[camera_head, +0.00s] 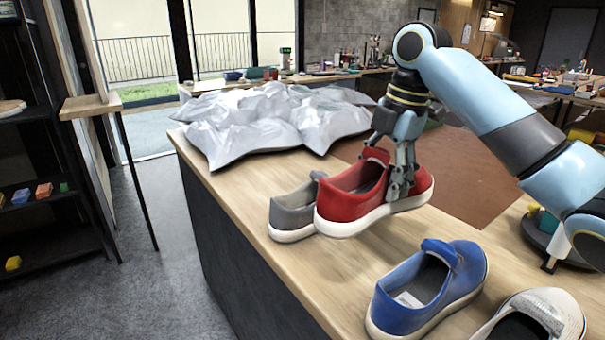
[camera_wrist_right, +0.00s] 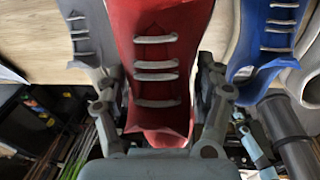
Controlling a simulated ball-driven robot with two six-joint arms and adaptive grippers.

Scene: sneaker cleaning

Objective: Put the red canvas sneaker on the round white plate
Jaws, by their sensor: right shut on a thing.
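The red canvas sneaker (camera_head: 352,197) is in the middle of the head view, with a white sole and its toe to the right. My right gripper (camera_head: 402,185) comes down from above and is shut on it, one finger on its near side. In the right wrist view the red sneaker (camera_wrist_right: 158,55) lies between the two fingers (camera_wrist_right: 160,105), its laces facing the camera. I cannot tell whether its sole touches the wooden table. My left gripper is out of view.
A grey sneaker (camera_head: 291,212) stands close behind the red one at left. A blue sneaker (camera_head: 430,290) and a white sneaker (camera_head: 540,318) are at the front right. A crumpled silver sheet (camera_head: 270,115) covers the far table end. The wooden tabletop (camera_head: 335,275) is bare at front left.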

